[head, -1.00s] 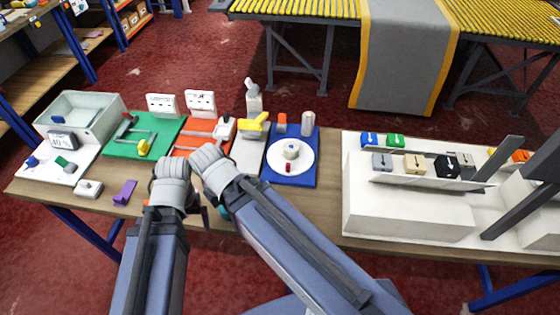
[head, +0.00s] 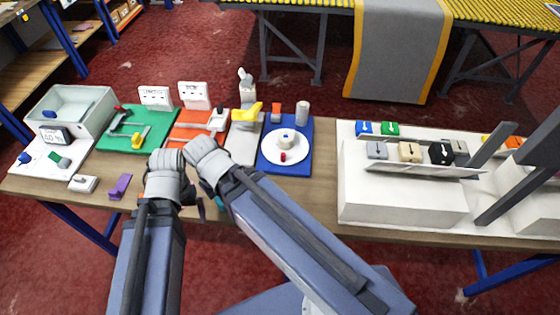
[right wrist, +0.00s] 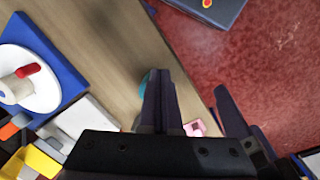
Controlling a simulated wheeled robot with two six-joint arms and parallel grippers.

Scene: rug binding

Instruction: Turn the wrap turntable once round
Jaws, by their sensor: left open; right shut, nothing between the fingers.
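The wrap turntable is a white disc (head: 302,153) on a blue board (head: 266,166), with a pale hub (head: 287,136) and a small red peg (head: 283,157) on its near side. The disc (right wrist: 42,98) and red peg (right wrist: 28,70) also show at the left of the right wrist view. My left gripper (head: 190,196) is open at the table's front edge, left of the turntable and apart from it; its fingers are partly hidden. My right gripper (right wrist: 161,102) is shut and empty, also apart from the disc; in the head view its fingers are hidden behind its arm.
A grey plate with a yellow-handled tool (head: 247,113) stands left of the blue board, with orange and green boards (head: 108,142) beyond. An orange block (head: 276,112) and a pale cylinder (head: 302,112) stand behind the disc. A white block rack (head: 400,205) is right. Bare wood (head: 322,165) lies between.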

